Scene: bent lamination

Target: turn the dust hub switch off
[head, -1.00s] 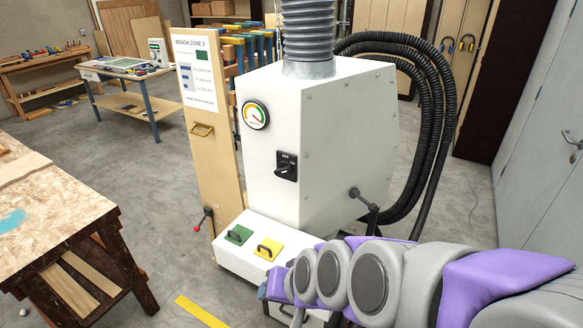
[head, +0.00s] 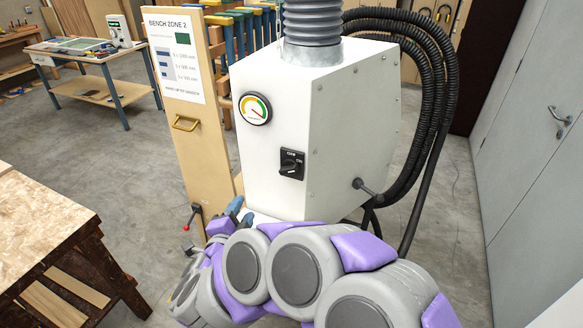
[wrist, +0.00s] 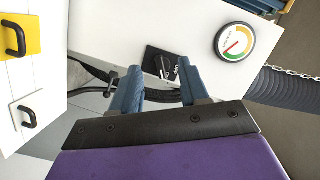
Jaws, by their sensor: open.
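The dust hub (head: 268,165) is a white cabinet with a grey duct on top. Its switch (head: 291,163) is a black rotary knob on a black plate on the front face, below and right of the round gauge (head: 254,108). In the wrist view the switch (wrist: 162,64) shows tilted, beyond and between the blue fingertips. My gripper (wrist: 158,88) is open and empty, apart from the switch. In the head view my arm crosses the lower middle, with the blue fingers (head: 232,212) partly showing below the switch.
Yellow (wrist: 18,38) and white (wrist: 27,112) panels with black handles lie on the left in the wrist view. Black hoses (head: 430,110) hang right of the cabinet. A wooden bench (head: 40,225) stands left, a door (head: 535,130) right.

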